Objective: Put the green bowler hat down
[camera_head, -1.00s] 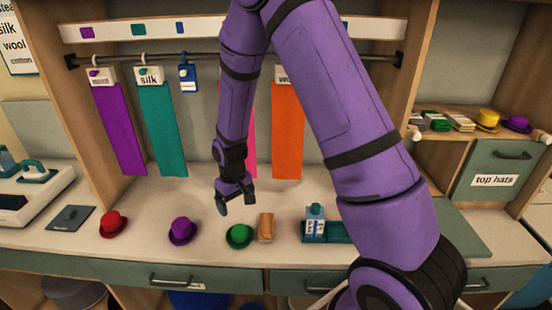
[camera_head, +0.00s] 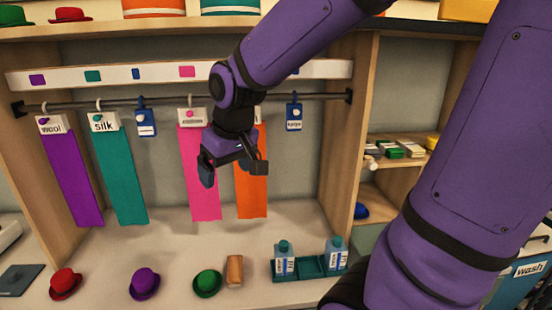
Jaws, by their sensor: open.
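The green bowler hat (camera_head: 207,283) rests on the pale counter, between the purple bowler hat (camera_head: 145,284) and a small tan block (camera_head: 234,271). My gripper (camera_head: 233,174) is open and empty. It hangs well above the counter, in front of the pink cloth (camera_head: 201,180) and the orange cloth (camera_head: 252,185), with its fingers pointing down. Nothing is between the fingers.
A red bowler hat (camera_head: 65,283) sits at the left. A green tray (camera_head: 311,268) with bottles stands right of the block. Cloths hang from a rail (camera_head: 170,104), including purple (camera_head: 72,180) and teal (camera_head: 121,175). More hats stand on the top shelf.

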